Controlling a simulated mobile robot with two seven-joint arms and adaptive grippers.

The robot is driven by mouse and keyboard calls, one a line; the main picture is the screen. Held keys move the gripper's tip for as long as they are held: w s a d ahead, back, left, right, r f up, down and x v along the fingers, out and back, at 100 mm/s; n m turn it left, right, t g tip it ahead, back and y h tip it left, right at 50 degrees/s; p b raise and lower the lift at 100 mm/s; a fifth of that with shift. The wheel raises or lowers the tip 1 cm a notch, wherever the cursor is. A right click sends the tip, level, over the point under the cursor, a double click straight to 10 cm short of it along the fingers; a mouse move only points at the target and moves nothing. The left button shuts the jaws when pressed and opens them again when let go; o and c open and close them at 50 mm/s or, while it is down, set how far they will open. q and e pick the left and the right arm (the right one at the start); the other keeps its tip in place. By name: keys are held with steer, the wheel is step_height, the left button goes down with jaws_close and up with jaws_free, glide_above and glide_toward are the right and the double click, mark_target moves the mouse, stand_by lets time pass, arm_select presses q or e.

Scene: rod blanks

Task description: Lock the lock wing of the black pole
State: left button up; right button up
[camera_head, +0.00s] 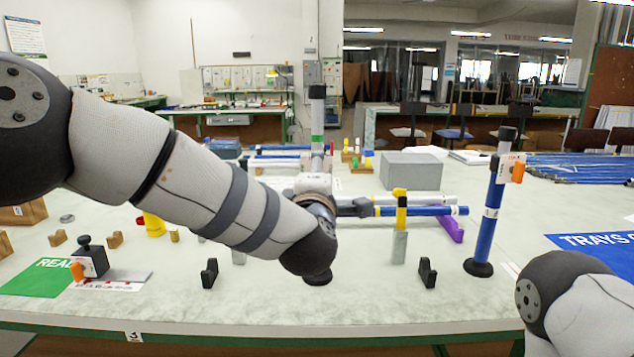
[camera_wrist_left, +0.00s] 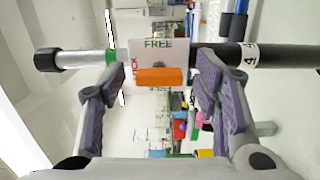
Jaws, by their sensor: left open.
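The black pole (camera_wrist_left: 280,56) crosses the left wrist view sideways, with a silver inner tube, a green band and a black cap at left. The orange lock wing (camera_wrist_left: 159,77) on the collar lies along the pole. My left gripper (camera_wrist_left: 160,80) is open, with a finger on each side of the wing; I cannot tell whether either touches it. In the head view my left arm hides the middle of the pole, with its capped top (camera_head: 317,92) showing above. My right gripper is out of view.
A blue pole (camera_head: 487,220) with an orange wing stands at right. Black cradles (camera_head: 427,272) stand near the front edge, one on each side of the black pole. Lying rods and a grey box (camera_head: 410,171) are behind. A green mat (camera_head: 45,277) is at left.

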arm_select(q)
steer(key=s, duration=1.1)
steer(key=shift+s+a, duration=0.35)
steer(key=shift+a, duration=0.05)
steer(key=s+a+f+m+g, duration=0.2)
steer(key=s+f+m+g, duration=0.1)
steer(key=f, duration=0.6)
steer(key=s+a+f+m+g+h, duration=0.1)
steer(key=s+a+f+m+g, duration=0.15)
steer(key=f, duration=0.75)
steer(key=s+a+f+m+g, duration=0.3)
steer(key=f, duration=0.6)
steer(key=s+a+f+m+g, duration=0.4)
steer(key=s+a+f, duration=0.2)
steer(key=s+f, duration=0.5)
steer(key=s+a+f+m+g+y, duration=0.1)
steer(key=s+a+f+m+g, duration=0.1)
steer(key=s, duration=0.8)
steer(key=s+a+f+m+g+y, duration=0.1)
steer(key=s+a+g, duration=0.4)
steer(key=s, duration=0.5)
steer(key=shift+s+a+f+m, duration=0.25)
steer(key=shift+a+f+m, duration=0.2)
steer(key=shift+a+m, duration=0.25)
